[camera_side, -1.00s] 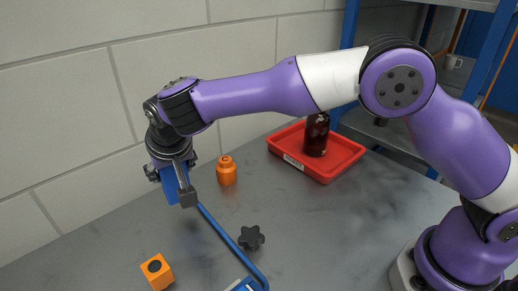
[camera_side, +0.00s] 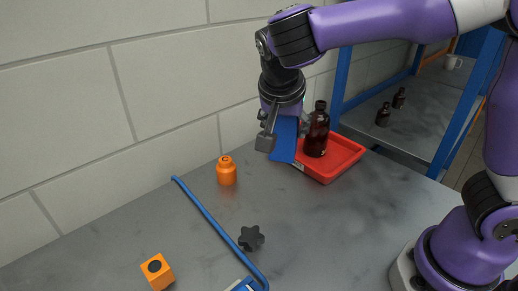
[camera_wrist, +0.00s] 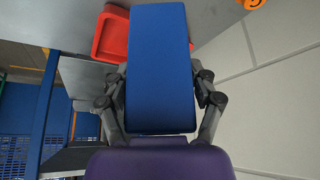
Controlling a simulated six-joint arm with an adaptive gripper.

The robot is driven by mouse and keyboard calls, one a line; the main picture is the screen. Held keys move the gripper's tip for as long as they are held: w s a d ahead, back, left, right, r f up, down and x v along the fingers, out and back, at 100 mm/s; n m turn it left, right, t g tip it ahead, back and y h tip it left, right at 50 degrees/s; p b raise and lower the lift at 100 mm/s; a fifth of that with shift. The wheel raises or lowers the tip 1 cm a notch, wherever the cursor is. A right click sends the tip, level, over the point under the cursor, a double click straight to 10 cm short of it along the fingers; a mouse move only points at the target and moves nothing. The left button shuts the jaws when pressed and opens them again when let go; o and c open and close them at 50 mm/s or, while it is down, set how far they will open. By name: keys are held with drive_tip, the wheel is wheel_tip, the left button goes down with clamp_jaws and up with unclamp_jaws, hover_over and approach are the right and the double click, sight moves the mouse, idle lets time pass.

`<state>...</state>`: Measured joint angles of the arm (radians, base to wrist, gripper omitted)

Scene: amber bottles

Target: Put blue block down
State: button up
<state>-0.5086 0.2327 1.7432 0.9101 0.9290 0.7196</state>
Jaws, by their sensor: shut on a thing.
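My gripper (camera_side: 272,142) is shut on the blue block (camera_side: 284,139), which hangs tilted in the air in front of the red tray's left side. In the wrist view the blue block (camera_wrist: 159,65) fills the middle between the gripper's fingers (camera_wrist: 161,90). The red tray (camera_side: 341,163) is partly hidden behind the block and gripper in the side view. It also shows at the upper left of the wrist view (camera_wrist: 103,38). I cannot tell how high the block is above the table.
An amber bottle (camera_side: 317,131) stands in the tray, close right of the block. An orange bottle-shaped piece (camera_side: 227,172), a blue rod (camera_side: 213,223), a dark knob (camera_side: 251,238) and an orange cube (camera_side: 157,271) are on the grey table. A shelf (camera_side: 405,125) stands behind the tray. The table's middle right is clear.

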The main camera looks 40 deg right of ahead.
drive_tip(key=s+d+m+g+h, duration=0.1)
drive_tip(key=s+d+m+g, duration=0.2)
drive_tip(key=s+d+m, duration=0.55)
drive_tip(key=shift+s+d+f+n, duration=0.35)
drive_tip(key=shift+s+d+f, duration=0.4)
drive_tip(key=shift+d+f, duration=1.45)
drive_tip(key=shift+s+d+f+n, duration=0.35)
drive_tip(key=shift+s+d+f, duration=0.35)
drive_tip(key=shift+d+f, duration=1.5)
drive_tip(key=shift+s+d+f+n, duration=0.35)
drive_tip(key=shift+s+d+f, duration=0.75)
drive_tip(key=shift+d, duration=1.75)
drive_tip(key=shift+w+f, duration=0.35)
drive_tip(key=shift+f, duration=0.05)
drive_tip(key=shift+f, duration=0.1)
drive_tip(key=o, duration=1.3)
